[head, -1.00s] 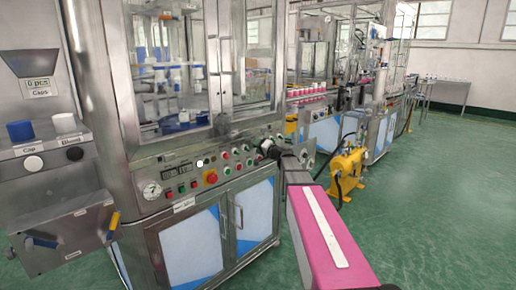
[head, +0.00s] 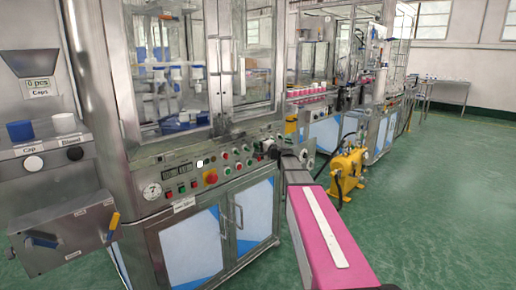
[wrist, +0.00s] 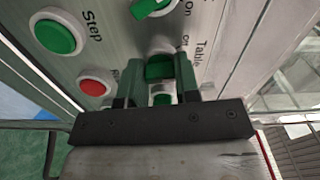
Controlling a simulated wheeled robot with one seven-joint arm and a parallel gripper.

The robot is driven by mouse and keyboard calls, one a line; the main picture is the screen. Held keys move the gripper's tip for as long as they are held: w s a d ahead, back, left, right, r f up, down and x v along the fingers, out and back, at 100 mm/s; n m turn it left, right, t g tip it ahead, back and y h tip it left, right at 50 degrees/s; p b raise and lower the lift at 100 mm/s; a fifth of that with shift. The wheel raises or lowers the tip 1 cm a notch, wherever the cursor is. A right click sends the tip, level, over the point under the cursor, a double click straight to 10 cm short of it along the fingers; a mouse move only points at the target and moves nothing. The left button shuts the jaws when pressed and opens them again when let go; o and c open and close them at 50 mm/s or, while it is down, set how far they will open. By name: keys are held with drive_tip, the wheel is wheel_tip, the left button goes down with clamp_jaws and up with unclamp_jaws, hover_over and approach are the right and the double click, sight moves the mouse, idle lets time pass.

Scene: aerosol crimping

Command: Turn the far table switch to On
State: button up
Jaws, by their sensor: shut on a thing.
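The table switch is a green knob (wrist: 160,67) on the grey panel, beside the printed word "Table" in the wrist view. My gripper (wrist: 157,88) has its two fingers on either side of this knob and is shut on it. The fingers hide part of the knob and the lettering around it. Another green knob (wrist: 149,6) with an "On" label shows at the top edge of the wrist view. In the head view my gripper (head: 270,149) is at the right end of the control panel (head: 186,178), and the held knob cannot be made out there.
A green button (wrist: 55,36) marked "Step" and a red button (wrist: 94,87) are left of my gripper. In the head view a red emergency knob (head: 210,176) sits further left on the panel. A yellow machine part (head: 348,170) stands on the green floor right of my arm.

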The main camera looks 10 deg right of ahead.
drive_tip(key=shift+m, duration=3.6)
drive_tip(key=o, duration=0.9)
drive_tip(key=v, duration=1.1)
